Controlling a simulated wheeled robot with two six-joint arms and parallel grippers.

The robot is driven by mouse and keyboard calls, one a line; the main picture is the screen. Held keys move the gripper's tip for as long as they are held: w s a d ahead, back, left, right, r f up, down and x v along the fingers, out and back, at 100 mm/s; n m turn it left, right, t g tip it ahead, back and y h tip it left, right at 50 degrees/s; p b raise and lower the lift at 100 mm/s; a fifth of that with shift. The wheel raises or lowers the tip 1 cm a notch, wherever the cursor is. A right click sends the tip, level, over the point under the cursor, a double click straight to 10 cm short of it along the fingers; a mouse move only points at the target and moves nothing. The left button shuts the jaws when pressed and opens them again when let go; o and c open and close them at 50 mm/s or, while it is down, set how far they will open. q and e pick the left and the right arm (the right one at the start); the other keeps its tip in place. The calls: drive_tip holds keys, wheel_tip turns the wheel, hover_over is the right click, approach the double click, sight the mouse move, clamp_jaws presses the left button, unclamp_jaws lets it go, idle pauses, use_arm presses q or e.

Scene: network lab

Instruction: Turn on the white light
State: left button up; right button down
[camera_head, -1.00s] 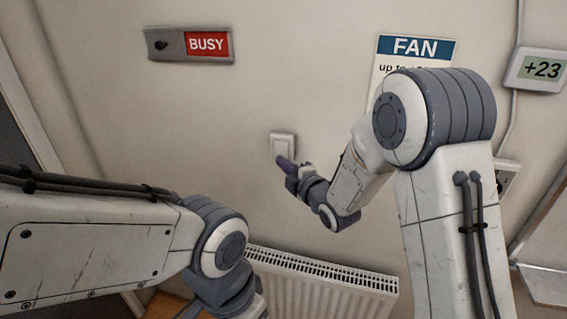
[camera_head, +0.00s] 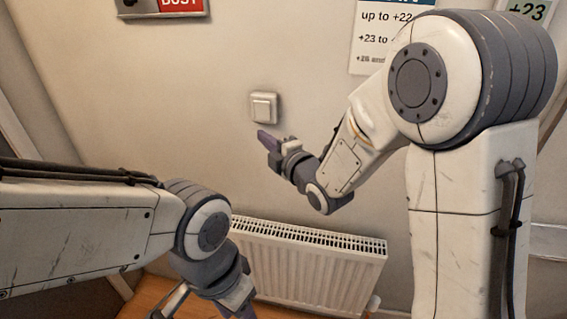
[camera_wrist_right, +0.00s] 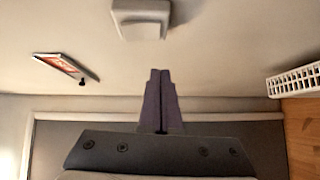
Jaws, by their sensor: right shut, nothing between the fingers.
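A white square wall switch (camera_head: 264,107) is on the wall near the middle of the head view. It also shows at the top of the right wrist view (camera_wrist_right: 141,18). My right gripper (camera_head: 264,138) is shut and empty, its purple fingertips just below the switch in the head view and apart from it. In the right wrist view the closed fingers (camera_wrist_right: 158,75) point toward the switch with a gap between. My left gripper (camera_head: 243,311) is at the bottom edge of the head view, mostly cut off. No lamp is in view; the wall and floor look brightly lit.
A white radiator (camera_head: 305,265) is on the wall below the switch. A red BUSY sign (camera_head: 181,5) is at the upper left. A paper sign (camera_head: 372,42) and a +23 display (camera_head: 527,10) are at the upper right. The wall around the switch is clear.

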use_arm(q)
wheel_tip(320, 180, down, 8)
drive_tip(key=b, duration=0.7)
drive_tip(key=shift+r, duration=0.2)
use_arm(e)
drive_tip(key=v, duration=0.7)
drive_tip(key=shift+d+f, duration=0.3)
drive_tip(key=shift+f, duration=0.2)
drive_tip(key=s+a+f+m+g+h+p, duration=0.2)
drive_tip(key=s+f+m+g+h+p, duration=0.2)
drive_tip(key=s+f+m+g, duration=0.4)
use_arm(q)
wheel_tip(320, 180, up, 6)
drive_tip(key=p, duration=0.2)
drive_tip(key=shift+r, duration=0.2)
use_arm(e)
drive_tip(key=s+d+f+m+g+h, duration=0.1)
drive_tip(key=s+m+g, duration=0.2)
drive_tip(key=s, duration=0.7)
drive_tip(key=s+f+m+g+h, duration=0.1)
drive_tip(key=s+m+g, duration=0.3)
drive_tip(key=s, duration=0.6)
drive_tip(key=shift+s+d+f+m+h, duration=0.2)
drive_tip(key=shift+d+m+h, duration=0.2)
drive_tip(key=shift+h, duration=0.2)
